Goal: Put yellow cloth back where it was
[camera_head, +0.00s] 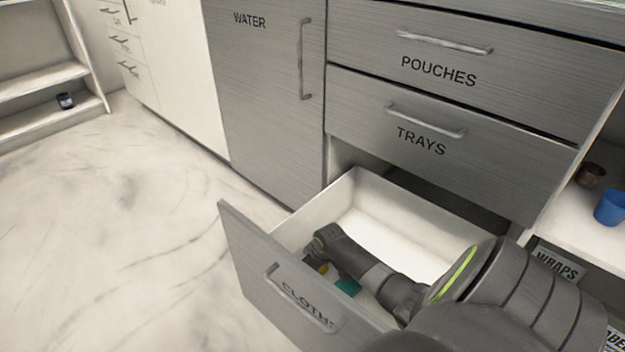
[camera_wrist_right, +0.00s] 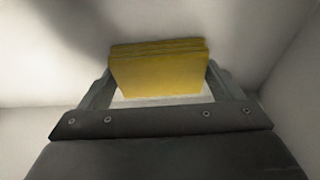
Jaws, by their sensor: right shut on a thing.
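The yellow cloth (camera_wrist_right: 158,72), a folded block, sits between the two fingers of my right gripper (camera_wrist_right: 160,88) in the wrist view. The gripper is shut on it. In the head view my right arm reaches down into the open drawer labelled CLOTHS (camera_head: 240,240), and only a small yellow patch of the cloth (camera_head: 323,268) shows beside the wrist. White drawer walls surround the cloth in the wrist view; whether it touches the drawer floor I cannot tell. My left gripper is not in view.
A teal item (camera_head: 348,287) lies in the drawer beside my arm. The shut TRAYS drawer (camera_head: 480,160) is above, and the WATER door (camera_head: 265,120) is to the left. A blue cup (camera_head: 610,208) and a brown cup (camera_head: 591,174) stand on the right shelf. The left floor is clear.

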